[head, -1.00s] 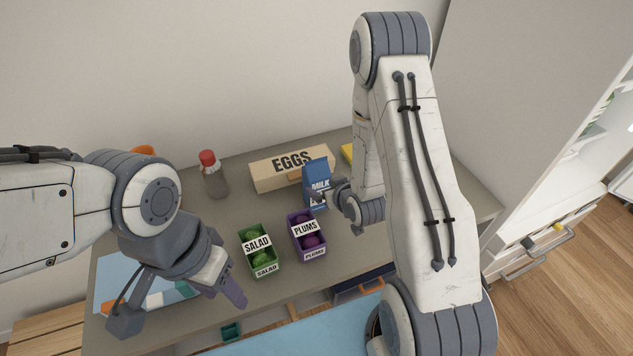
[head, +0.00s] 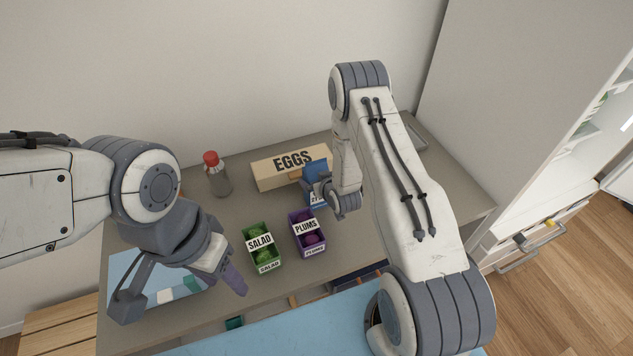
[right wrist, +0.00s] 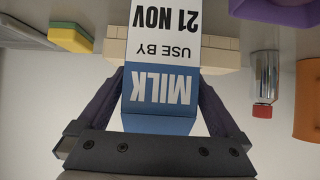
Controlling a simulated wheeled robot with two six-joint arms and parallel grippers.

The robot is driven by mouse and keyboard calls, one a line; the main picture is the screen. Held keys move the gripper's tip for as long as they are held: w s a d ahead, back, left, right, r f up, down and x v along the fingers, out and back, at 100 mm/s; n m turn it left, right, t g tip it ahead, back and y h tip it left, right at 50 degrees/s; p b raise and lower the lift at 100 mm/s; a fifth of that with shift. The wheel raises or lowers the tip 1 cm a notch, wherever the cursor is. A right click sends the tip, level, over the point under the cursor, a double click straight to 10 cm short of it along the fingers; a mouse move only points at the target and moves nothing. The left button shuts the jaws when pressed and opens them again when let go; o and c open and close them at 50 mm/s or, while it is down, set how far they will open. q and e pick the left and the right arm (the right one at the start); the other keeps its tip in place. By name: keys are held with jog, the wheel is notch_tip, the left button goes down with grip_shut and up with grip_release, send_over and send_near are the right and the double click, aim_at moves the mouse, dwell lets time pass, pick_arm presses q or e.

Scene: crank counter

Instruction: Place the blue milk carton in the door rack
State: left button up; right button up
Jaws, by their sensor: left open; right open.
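The blue milk carton (head: 315,170) stands on the counter in front of the egg box, partly hidden by my right gripper (head: 326,190). In the right wrist view the carton (right wrist: 160,88) appears upside down between the two spread fingers of my right gripper (right wrist: 158,85). The gripper is open around it; whether a finger touches it I cannot tell. My left gripper (head: 236,283) is open and empty over the counter's front left, away from the carton. The door rack cannot be clearly made out; part of a white fridge (head: 545,190) shows at the right.
The egg box (head: 270,173) lies behind the carton. A plums box (head: 306,246) and a salad box (head: 262,262) stand in front of it. A red-capped bottle (head: 216,175) is at the back left. In the wrist view a yellow-green sponge (right wrist: 72,37) lies beside the carton.

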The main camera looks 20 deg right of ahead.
jog(key=shift+w+f, duration=0.1)
jog(key=shift+w, duration=0.05)
grip_shut()
jog(key=shift+w, duration=0.1)
jog(key=shift+r, duration=0.3)
